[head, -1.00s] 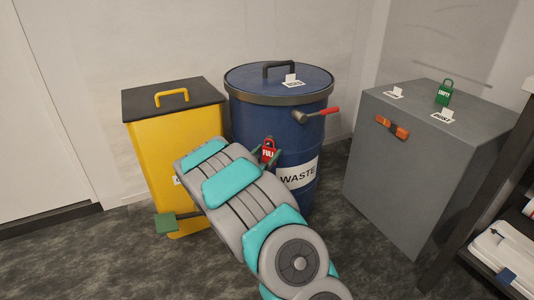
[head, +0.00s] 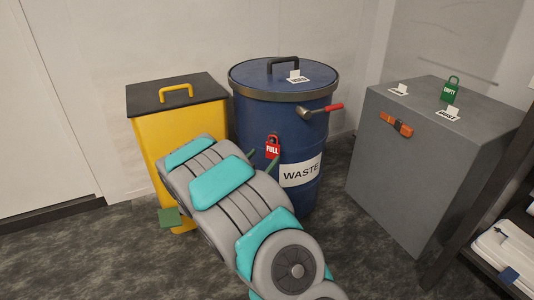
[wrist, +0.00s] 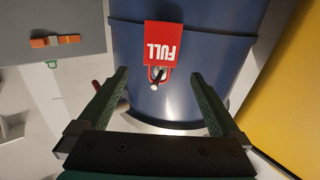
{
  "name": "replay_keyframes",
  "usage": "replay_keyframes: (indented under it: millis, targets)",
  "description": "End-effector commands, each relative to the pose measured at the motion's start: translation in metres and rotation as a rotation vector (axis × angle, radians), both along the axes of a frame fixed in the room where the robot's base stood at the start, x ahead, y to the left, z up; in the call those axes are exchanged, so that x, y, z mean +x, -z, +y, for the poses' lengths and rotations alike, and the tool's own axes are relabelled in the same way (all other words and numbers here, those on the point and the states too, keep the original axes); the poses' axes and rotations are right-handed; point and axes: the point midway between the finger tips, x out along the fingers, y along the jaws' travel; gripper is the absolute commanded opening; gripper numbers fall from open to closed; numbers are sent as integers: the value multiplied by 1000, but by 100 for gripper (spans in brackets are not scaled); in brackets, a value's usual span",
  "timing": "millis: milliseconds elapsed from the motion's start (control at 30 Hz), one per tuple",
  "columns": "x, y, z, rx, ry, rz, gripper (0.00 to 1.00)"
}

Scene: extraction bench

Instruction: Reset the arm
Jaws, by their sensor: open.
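My gripper (wrist: 160,74) is open and empty, its two green fingers spread in the wrist view. Its fingertips also show in the head view (head: 263,160), just below a red padlock-shaped tag marked FULL (head: 272,147). The tag hangs on the front of the blue waste drum (head: 256,125). In the wrist view the tag (wrist: 163,42) appears upside down, ahead of the fingertips and apart from them. My arm crosses the lower middle of the head view and hides part of the drum and the yellow bin.
A yellow bin (head: 155,130) with a dark lid stands left of the drum. A grey cabinet (head: 390,175) at the right carries a green EMPTY tag (head: 450,91), small cards and an orange latch (head: 397,124). A dark shelf (head: 480,190) stands at far right. Floor is clear between drum and cabinet.

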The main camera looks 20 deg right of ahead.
Motion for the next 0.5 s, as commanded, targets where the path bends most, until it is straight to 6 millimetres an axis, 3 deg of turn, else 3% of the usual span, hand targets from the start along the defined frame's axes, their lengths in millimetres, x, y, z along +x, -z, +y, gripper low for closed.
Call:
replay_keyframes:
  millis: [300,500]
  targets:
    - [-9,-1,11,-1,-1,-1,100]
    - [-1,-6,20,83,-52,28,100]
